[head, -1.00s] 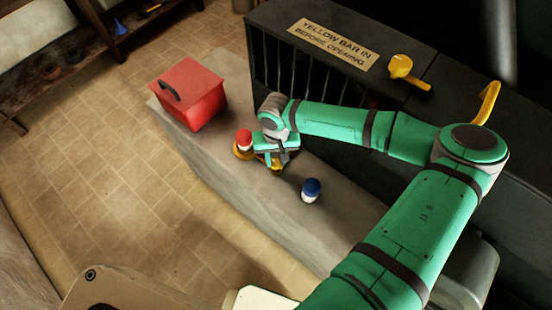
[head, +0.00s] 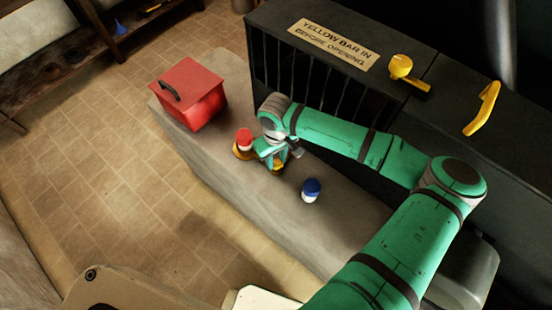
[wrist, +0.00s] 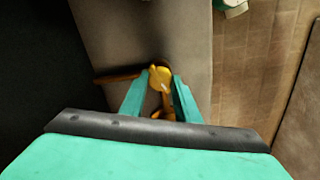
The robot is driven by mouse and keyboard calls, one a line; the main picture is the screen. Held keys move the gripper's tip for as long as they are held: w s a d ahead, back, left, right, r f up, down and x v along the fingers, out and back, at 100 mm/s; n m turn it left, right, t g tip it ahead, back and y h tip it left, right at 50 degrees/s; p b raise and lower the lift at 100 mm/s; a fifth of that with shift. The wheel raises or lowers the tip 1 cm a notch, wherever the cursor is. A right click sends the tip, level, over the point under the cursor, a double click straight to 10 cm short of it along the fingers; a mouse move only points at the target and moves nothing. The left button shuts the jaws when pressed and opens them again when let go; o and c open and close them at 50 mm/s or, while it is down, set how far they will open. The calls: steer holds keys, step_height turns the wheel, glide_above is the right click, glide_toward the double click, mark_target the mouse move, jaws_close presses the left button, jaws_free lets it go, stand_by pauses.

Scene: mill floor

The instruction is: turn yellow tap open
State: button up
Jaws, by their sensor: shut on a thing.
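The yellow tap (wrist: 160,78) shows between the two green fingers of my gripper (wrist: 161,88) in the wrist view. My gripper is shut on it. In the head view my gripper (head: 277,160) points down over the grey bench, and only a little yellow of the tap shows beneath it. The wrist and fingers hide most of the tap there. How far the tap is turned cannot be told.
A red box (head: 190,95) sits at the bench's far end. A dark cabinet carries a sign (head: 333,44), a yellow fitting (head: 402,67) and a yellow handle (head: 483,108).

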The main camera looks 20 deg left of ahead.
mark_target(276, 163)
steer(key=n, duration=1.2)
steer(key=shift+n, duration=0.3)
stand_by(0.4)
steer(key=o, duration=1)
steer(key=shift+o, duration=0.2)
step_height(276, 163, up, 11)
steer(key=shift+a+f, duration=0.1)
steer(key=shift+f, duration=0.05)
